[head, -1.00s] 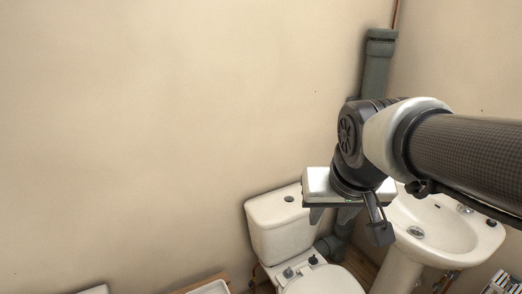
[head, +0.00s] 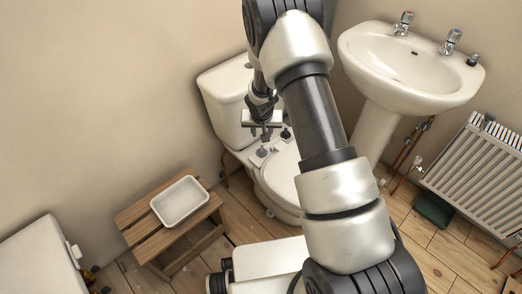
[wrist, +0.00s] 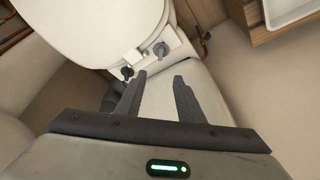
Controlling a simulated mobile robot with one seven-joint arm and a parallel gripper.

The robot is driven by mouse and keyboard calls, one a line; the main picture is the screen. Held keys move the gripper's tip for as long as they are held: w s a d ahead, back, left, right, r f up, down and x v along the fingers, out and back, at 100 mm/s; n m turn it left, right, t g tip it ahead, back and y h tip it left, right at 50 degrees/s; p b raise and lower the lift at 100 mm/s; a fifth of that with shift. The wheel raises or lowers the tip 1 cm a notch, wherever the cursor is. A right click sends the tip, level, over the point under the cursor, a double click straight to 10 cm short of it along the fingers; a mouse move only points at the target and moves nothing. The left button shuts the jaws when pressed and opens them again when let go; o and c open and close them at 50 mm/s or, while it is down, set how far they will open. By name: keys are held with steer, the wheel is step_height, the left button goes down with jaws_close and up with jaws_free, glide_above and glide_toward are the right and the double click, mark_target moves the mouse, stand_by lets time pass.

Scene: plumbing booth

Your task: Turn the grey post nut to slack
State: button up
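The grey post nut (head: 262,152) stands upright on the hinge strip at the back of the toilet seat. It also shows in the wrist view (wrist: 160,49), just beyond my fingertips and roughly in line with the gap between them. A dark post nut (head: 286,133) stands beside it, also in the wrist view (wrist: 127,73). My gripper (wrist: 159,76) is open and empty, its fingers apart with the white cistern behind the gap. In the head view my gripper (head: 263,130) is small, just above the grey nut. I see no contact with the nut.
The toilet cistern (head: 226,88) rises behind the posts, against the wall. A wooden stool (head: 140,215) with a white tray (head: 158,207) stands to the left. The washbasin (head: 365,65) and radiator (head: 485,170) are to the right. My arm covers part of the toilet.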

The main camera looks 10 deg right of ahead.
mark_target(262, 149)
steer(key=b+x, duration=0.1)
steer(key=x, duration=0.5)
steer(key=b+x, duration=0.2)
steer(key=x, duration=0.4)
steer(key=b+x, duration=0.1)
steer(key=x, duration=0.5)
steer(key=shift+s+f+b, duration=0.25)
steer(key=shift+f+b, duration=0.05)
steer(key=shift+f, duration=0.15)
jaws_close()
